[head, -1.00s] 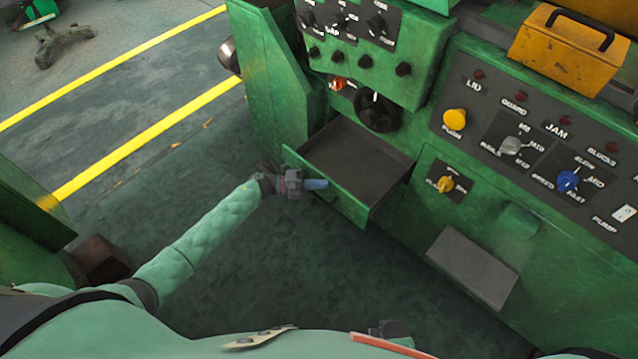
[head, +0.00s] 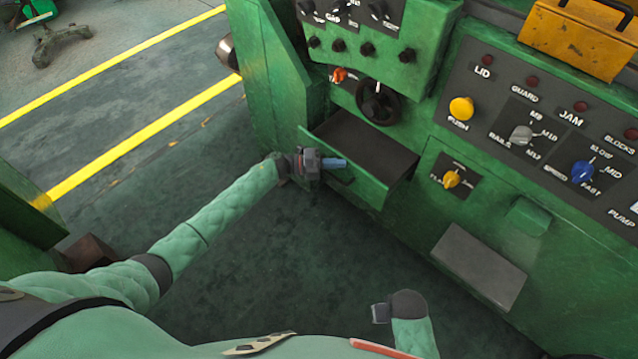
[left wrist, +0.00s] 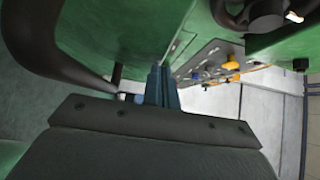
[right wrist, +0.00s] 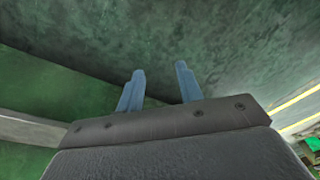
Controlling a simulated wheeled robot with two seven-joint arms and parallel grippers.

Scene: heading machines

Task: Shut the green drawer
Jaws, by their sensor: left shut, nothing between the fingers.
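The green drawer (head: 372,185) sticks partly out of the green machine, its dark inside (head: 365,140) showing empty. My left gripper (head: 336,163) is at the outer face of the drawer front, with its blue fingers shut and nothing between them. Whether they touch the front is hard to tell. In the left wrist view the shut fingers (left wrist: 162,88) are close to a green panel, with a dark curved bar, seemingly the drawer's handle (left wrist: 55,50), at the left. My right gripper (head: 379,313) is low over the floor, away from the drawer; its fingers (right wrist: 158,88) are apart and empty.
A black handwheel (head: 378,103) sits just above the drawer. A panel with an orange knob (head: 451,180) and a sloped grey plate (head: 478,266) are to its right. A yellow toolbox (head: 577,40) rests on top. The floor before the drawer is clear.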

